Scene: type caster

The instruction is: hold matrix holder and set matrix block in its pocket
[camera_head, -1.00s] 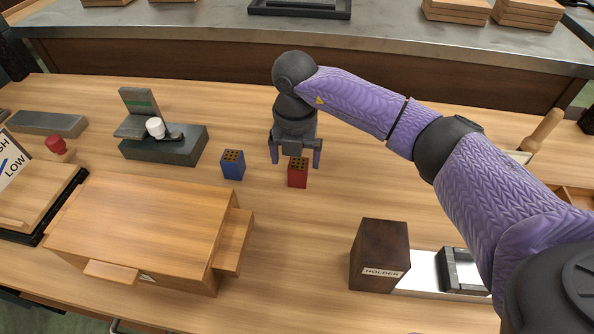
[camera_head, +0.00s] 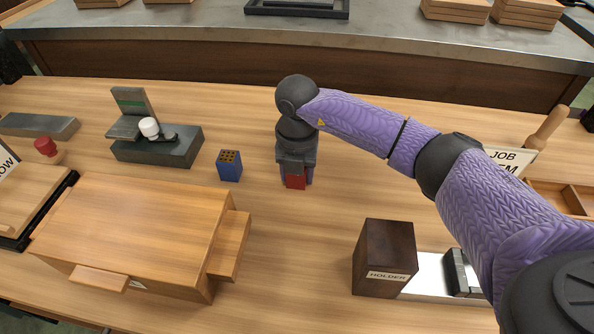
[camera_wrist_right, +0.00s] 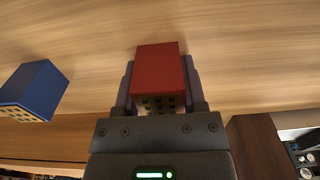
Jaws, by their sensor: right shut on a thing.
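A red matrix block (camera_head: 296,181) with small holes in its top stands on the wooden table. My right gripper (camera_head: 295,174) reaches down over it and is shut on it. In the right wrist view the red block (camera_wrist_right: 160,75) sits between the two fingers (camera_wrist_right: 158,88). A blue matrix block (camera_head: 229,167) stands upright just to the left, apart from the gripper; it also shows in the right wrist view (camera_wrist_right: 35,88). A dark brown block labelled HOLDER (camera_head: 383,258) stands at the front right. My left gripper is not in view.
A wooden box (camera_head: 140,235) with a side ledge stands at the front left. A dark grey fixture (camera_head: 155,143) with a white knob stands behind it. A pale plate (camera_head: 428,275) lies beside the HOLDER block. The table between the red block and the HOLDER block is clear.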

